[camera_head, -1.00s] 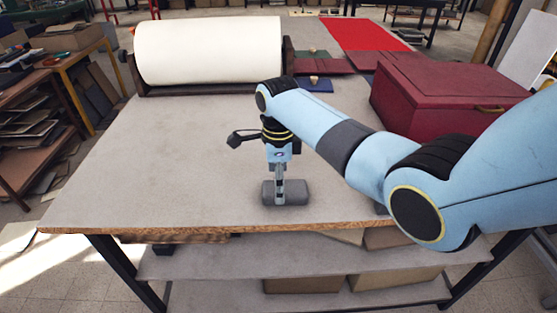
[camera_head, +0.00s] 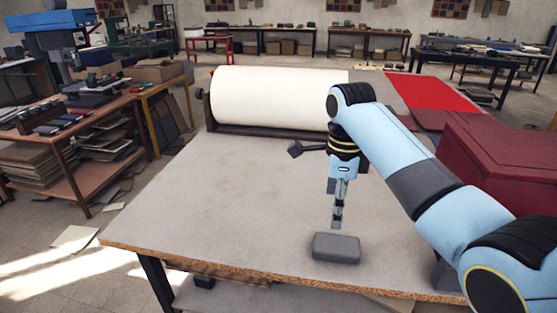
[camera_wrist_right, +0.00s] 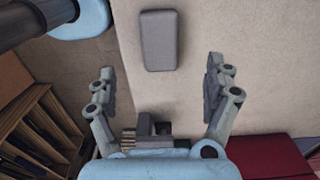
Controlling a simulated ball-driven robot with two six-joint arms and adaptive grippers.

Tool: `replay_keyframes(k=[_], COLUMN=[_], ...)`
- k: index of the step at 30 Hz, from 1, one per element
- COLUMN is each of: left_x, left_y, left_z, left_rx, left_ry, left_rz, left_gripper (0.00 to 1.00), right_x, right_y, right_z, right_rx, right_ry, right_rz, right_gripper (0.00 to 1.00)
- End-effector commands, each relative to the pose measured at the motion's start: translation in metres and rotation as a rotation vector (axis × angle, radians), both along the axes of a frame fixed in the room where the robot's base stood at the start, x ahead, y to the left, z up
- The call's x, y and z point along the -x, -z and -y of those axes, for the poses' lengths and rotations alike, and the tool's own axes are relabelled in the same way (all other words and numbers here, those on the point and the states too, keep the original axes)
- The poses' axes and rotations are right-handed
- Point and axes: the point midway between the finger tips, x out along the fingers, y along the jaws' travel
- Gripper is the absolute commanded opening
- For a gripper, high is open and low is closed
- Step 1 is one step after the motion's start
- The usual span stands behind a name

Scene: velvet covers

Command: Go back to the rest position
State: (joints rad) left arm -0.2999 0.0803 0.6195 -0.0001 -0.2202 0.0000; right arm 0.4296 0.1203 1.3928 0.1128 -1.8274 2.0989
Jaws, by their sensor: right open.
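My right gripper (camera_head: 338,222) is in the head view, pointing down above the table (camera_head: 230,200). It is raised over a grey rounded block (camera_head: 337,248) that lies on the table near the front edge. In the right wrist view the gripper (camera_wrist_right: 160,85) has its two fingers spread wide and holds nothing. The grey block also shows in the wrist view (camera_wrist_right: 159,40), beyond the fingertips and apart from them. My left gripper is not in view.
A large white roll (camera_head: 275,98) lies on a stand at the table's back. A dark red box (camera_head: 500,150) stands at the right, with a bright red cloth (camera_head: 435,92) behind it. A cluttered side bench (camera_head: 75,125) is at the left. The table's left half is clear.

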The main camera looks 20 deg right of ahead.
Motion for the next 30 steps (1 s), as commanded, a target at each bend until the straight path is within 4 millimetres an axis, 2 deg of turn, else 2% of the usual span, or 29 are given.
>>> replay_keyframes(k=[4, 7, 10, 14, 18, 21, 30], left_x=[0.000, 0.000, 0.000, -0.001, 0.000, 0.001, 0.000], left_y=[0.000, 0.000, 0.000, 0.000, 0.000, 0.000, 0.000], left_z=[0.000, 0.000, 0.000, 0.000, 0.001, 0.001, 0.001], left_rx=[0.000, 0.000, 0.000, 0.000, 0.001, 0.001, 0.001], left_ry=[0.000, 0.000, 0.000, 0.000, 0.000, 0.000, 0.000], left_rz=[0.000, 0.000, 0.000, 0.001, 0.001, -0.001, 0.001], left_gripper=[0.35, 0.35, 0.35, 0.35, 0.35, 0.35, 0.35], right_x=[0.004, 0.021, 0.056, 0.115, 0.166, 0.191, 0.246], right_y=[0.002, 0.013, 0.026, 0.034, 0.027, 0.018, -0.011], right_z=[0.000, -0.001, -0.002, -0.006, -0.011, -0.013, -0.020], right_rx=[0.002, 0.013, 0.041, 0.104, 0.178, 0.223, 0.331], right_ry=[-0.026, -0.160, -0.430, -0.899, -1.312, -1.520, -1.970], right_rz=[0.003, 0.020, 0.050, 0.094, 0.120, 0.124, 0.115], right_gripper=[0.85, 0.85, 0.85, 0.85, 0.85, 0.85, 0.85])
